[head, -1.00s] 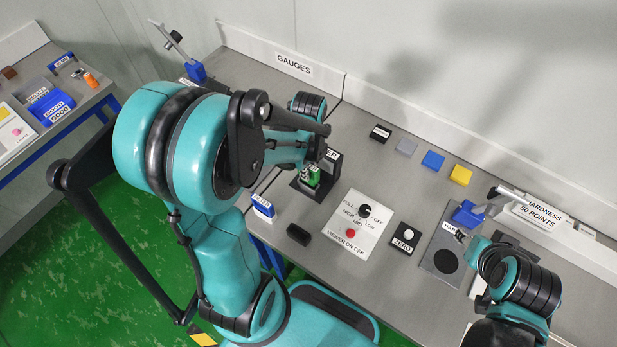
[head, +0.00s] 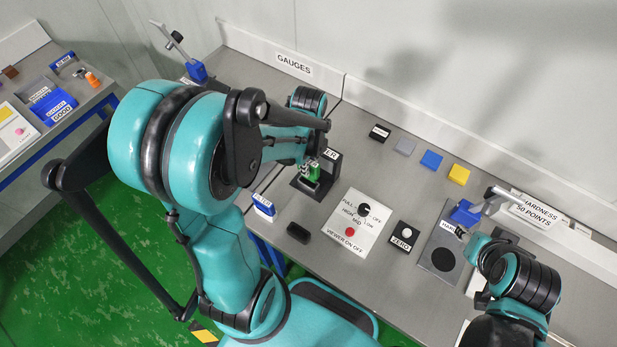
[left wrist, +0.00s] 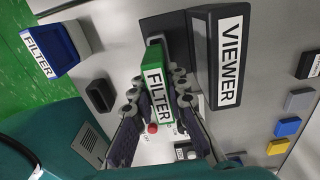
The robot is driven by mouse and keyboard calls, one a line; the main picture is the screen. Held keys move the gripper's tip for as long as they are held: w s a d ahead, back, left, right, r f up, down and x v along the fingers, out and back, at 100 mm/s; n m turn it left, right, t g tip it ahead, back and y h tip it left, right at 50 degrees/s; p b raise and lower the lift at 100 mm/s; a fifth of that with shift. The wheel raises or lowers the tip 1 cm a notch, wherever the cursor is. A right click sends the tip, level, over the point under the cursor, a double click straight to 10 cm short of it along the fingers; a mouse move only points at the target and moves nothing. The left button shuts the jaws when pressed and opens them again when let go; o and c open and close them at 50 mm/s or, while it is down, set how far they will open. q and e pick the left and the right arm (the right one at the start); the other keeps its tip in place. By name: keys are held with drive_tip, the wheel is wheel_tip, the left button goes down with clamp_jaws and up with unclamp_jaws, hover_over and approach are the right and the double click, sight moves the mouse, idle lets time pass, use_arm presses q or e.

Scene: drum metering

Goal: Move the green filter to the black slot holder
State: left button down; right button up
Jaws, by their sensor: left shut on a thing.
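The green filter (left wrist: 156,62), with a white FILTER label, is between the fingers of my left gripper (left wrist: 160,92), which is shut on it. In the head view the filter (head: 313,172) and my left gripper (head: 308,166) are beside the black VIEWER block (head: 331,160). The filter's far end is by a slot on the viewer's dark base; I cannot tell whether it is seated. The small black slot holder (head: 298,232) lies nearer the bench edge and looks empty; it also shows in the left wrist view (left wrist: 100,96). My right gripper (head: 464,236) is small and partly hidden.
A blue FILTER holder (head: 263,205) stands at the bench edge, left of the black holder. A white switch panel (head: 347,228) and ZERO button (head: 404,236) lie to the right. Several coloured blocks, including a yellow one (head: 459,174), sit behind. Bare bench lies between.

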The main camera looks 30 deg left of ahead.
use_arm(q)
drive_tip(key=shift+r+p, duration=1.3)
drive_tip(key=shift+r, duration=0.5)
use_arm(e)
wheel_tip(320, 180, up, 3)
drive_tip(key=shift+f, duration=0.1)
use_arm(q)
drive_tip(key=shift+f, duration=0.1)
